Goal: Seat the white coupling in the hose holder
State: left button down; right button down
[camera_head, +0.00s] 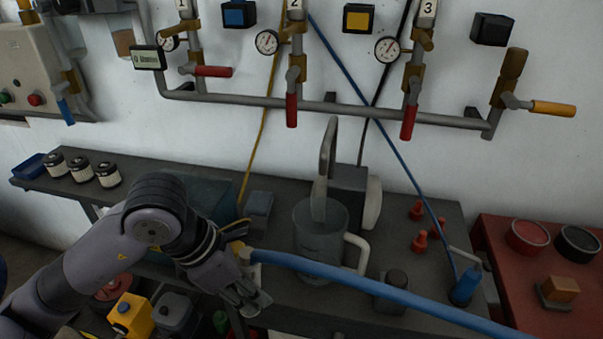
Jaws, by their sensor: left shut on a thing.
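My left gripper (246,296) reaches in from the left over the front of the dark bench. It is shut on the pale, off-white coupling (244,254) at the end of a thick blue hose (370,287). The gripper partly hides the coupling. The hose runs from it to the right and out at the bottom edge. I cannot tell for certain which fixture is the hose holder. A grey block with pale rounded sides (349,186) stands at the back of the bench. My right gripper is not in view.
A grey jug (318,238) with a pale handle stands close behind the hose. A dark cylinder (391,290), several red pieces (420,242) and a blue bottle (465,287) stand right of it. Pipes with red-handled valves (291,109) line the wall. A red table (510,280) is at right.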

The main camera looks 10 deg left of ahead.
pick_arm(q)
jog(key=m, duration=0.1)
jog(key=f+m+g, duration=0.1)
jog(key=m, duration=0.1)
jog(key=m+g, duration=0.1)
jog(key=m, duration=0.3)
jog(key=shift+a+f+g+h, duration=0.1)
jog(key=shift+f+g+h, duration=0.2)
jog(key=shift+f+g, duration=0.1)
jog(key=m, duration=0.2)
jog(key=f+m+g, duration=0.1)
jog(key=m, duration=0.1)
jog(key=m+g+y, duration=0.1)
jog(key=m, duration=0.1)
jog(key=shift+s+a+f, duration=0.1)
jog(key=shift+a+f, duration=0.05)
jog(key=shift+a, duration=0.15)
jog(key=a+m+y, duration=0.1)
jog(key=m, duration=0.3)
jog(key=a+m+g+y, duration=0.1)
jog(key=m, duration=0.3)
jog(key=a+f+m+g+y, duration=0.1)
jog(key=m+y, duration=0.1)
jog(key=m, duration=0.2)
